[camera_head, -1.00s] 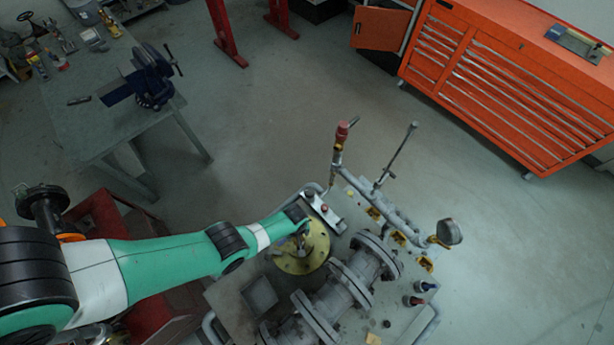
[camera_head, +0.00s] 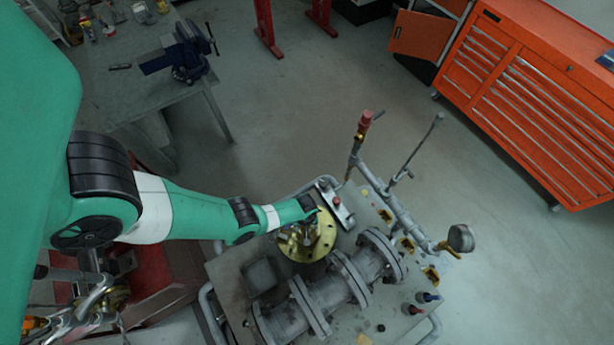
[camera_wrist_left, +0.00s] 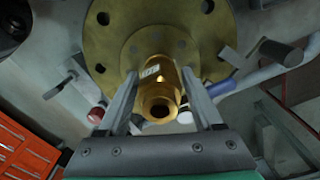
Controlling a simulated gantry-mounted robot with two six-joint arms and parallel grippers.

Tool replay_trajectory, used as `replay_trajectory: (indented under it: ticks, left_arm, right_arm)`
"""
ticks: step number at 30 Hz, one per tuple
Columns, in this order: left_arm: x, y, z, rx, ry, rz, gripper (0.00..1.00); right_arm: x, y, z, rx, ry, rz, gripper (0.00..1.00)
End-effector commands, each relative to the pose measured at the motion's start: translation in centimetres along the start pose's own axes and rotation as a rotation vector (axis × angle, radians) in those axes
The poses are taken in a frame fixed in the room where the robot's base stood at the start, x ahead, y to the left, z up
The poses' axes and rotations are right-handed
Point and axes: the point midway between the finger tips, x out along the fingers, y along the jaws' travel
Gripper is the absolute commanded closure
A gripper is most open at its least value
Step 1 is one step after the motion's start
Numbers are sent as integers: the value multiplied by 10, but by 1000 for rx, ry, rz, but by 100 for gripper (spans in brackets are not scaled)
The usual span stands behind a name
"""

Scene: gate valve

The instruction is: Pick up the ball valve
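The ball valve (camera_wrist_left: 158,88) is a short brass body with a round open end. In the left wrist view it is in front of a round brass flange (camera_wrist_left: 110,30). The flange also shows in the head view (camera_head: 300,248), on the metal skid beside the grey pipe. My left gripper (camera_wrist_left: 159,75) has one finger on each side of the valve, with its fingertips close to the body. The fingers are spread about as wide as the valve, and firm contact is not clear. In the head view my wrist hides most of the valve. My right gripper is not in view.
A flanged grey pipe (camera_head: 335,285) lies right of the brass flange. Upright pipework with a red-topped part (camera_head: 365,120) and a gauge (camera_head: 460,238) stands on the far side. A workbench with a blue vise (camera_head: 188,55) and an orange tool cabinet (camera_head: 530,100) stand farther back.

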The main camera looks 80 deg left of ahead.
Motion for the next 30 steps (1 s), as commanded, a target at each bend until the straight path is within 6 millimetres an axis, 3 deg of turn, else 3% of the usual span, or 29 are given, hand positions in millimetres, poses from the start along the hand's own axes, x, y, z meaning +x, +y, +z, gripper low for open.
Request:
replay_trajectory:
  ticks: [1,11,30]
  left_arm:
    - [0,0,0,0,0,0,41]
    - [0,0,0,0,0,0,100]
    - [-6,1,0,1,0,1,100]
  right_arm:
    - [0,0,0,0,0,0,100]
    - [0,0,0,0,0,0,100]
    - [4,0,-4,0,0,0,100]
